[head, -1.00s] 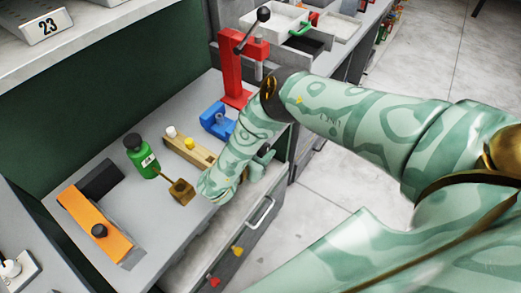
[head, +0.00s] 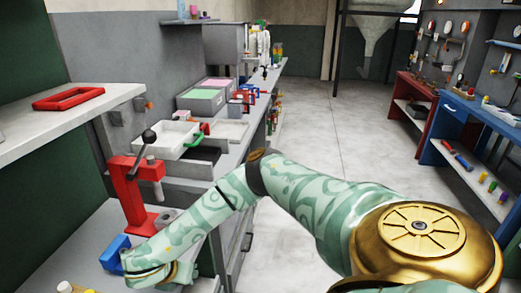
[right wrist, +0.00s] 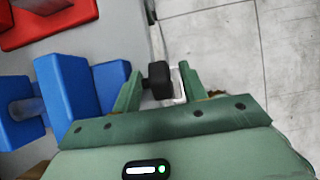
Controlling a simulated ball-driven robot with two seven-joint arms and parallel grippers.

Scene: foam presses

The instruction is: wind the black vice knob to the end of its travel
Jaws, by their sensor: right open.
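The blue vice (head: 113,254) stands on the bench at the lower left of the head view. Its blue jaws (right wrist: 72,88) fill the left of the right wrist view. The black vice knob (right wrist: 158,80) shows there between the two green fingers of my right gripper (right wrist: 160,88). The fingers are open on either side of the knob, with a gap at the right finger; I cannot tell whether the left one touches it. In the head view my right gripper (head: 182,273) is beside the vice, and my forearm hides the knob. My left gripper is not in view.
A red lever press (head: 128,195) stands just behind the vice, and its red base (right wrist: 45,18) shows in the wrist view. White trays (head: 170,139) lie beyond it. A shelf with a red frame (head: 68,98) overhangs at left. The floor (head: 310,140) right of the bench is clear.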

